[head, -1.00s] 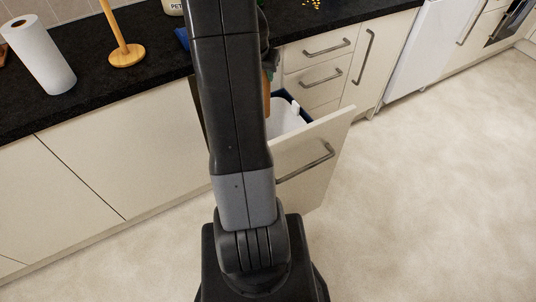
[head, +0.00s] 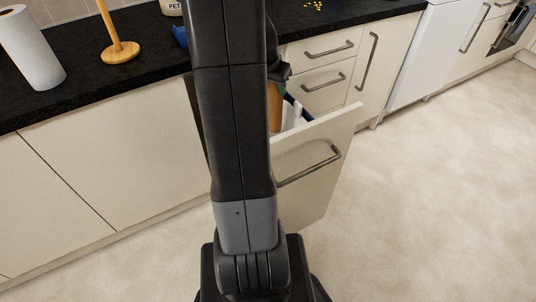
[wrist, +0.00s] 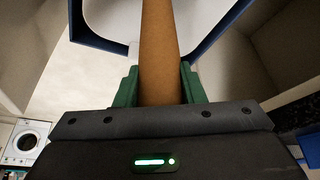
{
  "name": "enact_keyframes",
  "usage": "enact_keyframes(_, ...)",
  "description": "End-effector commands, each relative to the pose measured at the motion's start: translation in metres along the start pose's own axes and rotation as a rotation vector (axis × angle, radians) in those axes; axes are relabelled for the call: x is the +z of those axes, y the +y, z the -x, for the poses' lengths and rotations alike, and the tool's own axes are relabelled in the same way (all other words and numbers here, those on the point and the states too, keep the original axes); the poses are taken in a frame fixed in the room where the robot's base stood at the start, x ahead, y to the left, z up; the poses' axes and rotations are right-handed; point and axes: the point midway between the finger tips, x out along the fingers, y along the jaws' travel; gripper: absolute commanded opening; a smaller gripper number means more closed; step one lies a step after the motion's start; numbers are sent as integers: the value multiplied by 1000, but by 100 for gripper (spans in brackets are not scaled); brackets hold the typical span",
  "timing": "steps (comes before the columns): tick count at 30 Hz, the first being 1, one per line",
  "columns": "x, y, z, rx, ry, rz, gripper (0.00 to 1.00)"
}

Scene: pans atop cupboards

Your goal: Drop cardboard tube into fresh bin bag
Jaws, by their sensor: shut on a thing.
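The brown cardboard tube (wrist: 158,50) stands between the green fingers of my gripper (wrist: 160,85) in the wrist view. My gripper is shut on it. In the head view the tube (head: 274,105) shows just right of my arm, over the pulled-out bin drawer (head: 318,165). The bin's white bag (head: 292,117) and dark blue rim (head: 302,108) show partly beside the tube. In the wrist view the white liner (wrist: 112,22) and blue rim (wrist: 88,36) lie beyond the tube. My arm hides much of the bin, and the tube's far end is out of the wrist view.
A black worktop (head: 85,82) runs above the cupboards, with a paper towel roll (head: 32,48) and a wooden holder (head: 119,46). Closed drawers (head: 322,68) stand right of the bin drawer. The floor (head: 445,170) at the right is clear.

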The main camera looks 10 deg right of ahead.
Motion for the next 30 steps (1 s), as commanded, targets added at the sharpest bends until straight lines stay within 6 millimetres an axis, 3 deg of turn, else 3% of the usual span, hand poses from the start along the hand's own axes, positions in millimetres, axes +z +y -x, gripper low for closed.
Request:
enact_keyframes(4, 8, 0, -18, 0, -1, 0, 14)
enact_keyframes(14, 9, 0, -21, 0, 0, 0, 14)
enact_keyframes(15, 9, 0, -21, 0, 0, 0, 40)
enact_keyframes(18, 9, 0, -21, 0, 0, 0, 59)
enact_keyframes(30, 8, 0, -14, -1, 1, 0, 61)
